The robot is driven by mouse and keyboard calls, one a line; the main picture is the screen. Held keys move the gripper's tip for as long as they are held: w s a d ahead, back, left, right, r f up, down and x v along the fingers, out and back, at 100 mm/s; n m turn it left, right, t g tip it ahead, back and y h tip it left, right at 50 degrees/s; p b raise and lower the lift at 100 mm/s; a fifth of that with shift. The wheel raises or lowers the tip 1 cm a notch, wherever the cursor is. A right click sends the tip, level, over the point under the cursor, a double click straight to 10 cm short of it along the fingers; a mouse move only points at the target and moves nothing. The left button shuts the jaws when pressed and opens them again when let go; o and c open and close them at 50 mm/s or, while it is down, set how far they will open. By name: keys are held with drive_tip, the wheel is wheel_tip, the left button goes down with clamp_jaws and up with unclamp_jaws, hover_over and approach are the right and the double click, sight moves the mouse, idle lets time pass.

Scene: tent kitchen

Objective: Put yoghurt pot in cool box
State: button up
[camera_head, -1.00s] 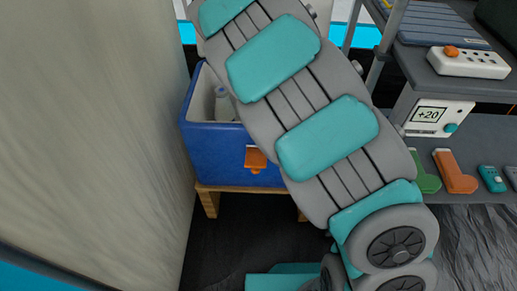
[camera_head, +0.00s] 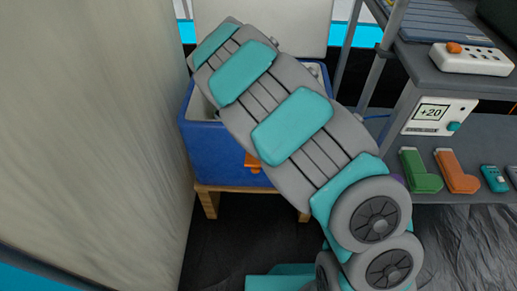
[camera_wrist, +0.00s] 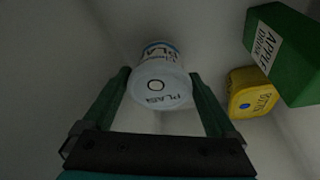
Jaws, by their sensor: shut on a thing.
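The cool box (camera_head: 215,152) is blue with a pale inside and an orange latch, and its white lid (camera_head: 285,25) stands open behind it. My arm reaches over its opening in the head view and hides most of the inside. In the wrist view my gripper (camera_wrist: 160,76) is shut on the white yoghurt pot (camera_wrist: 160,88), with one green finger on each side. The pot is inside the pale-walled box. Its lettering is partly readable. Whether its far end touches the box floor I cannot tell. My gripper is hidden in the head view.
In the wrist view a green apple drink carton (camera_wrist: 285,52) and a yellow item (camera_wrist: 250,92) lie right of the pot. The box stands on a wooden stand (camera_head: 208,203). A tent wall (camera_head: 95,140) is close on its left, a shelf unit (camera_head: 440,90) on its right.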

drive_tip(key=shift+f, duration=0.8)
drive_tip(key=shift+f, duration=0.1)
drive_tip(key=o, duration=1.3)
drive_tip(key=v, duration=1.2)
drive_tip(key=shift+w+a+p, duration=0.1)
drive_tip(key=shift+p, duration=0.25)
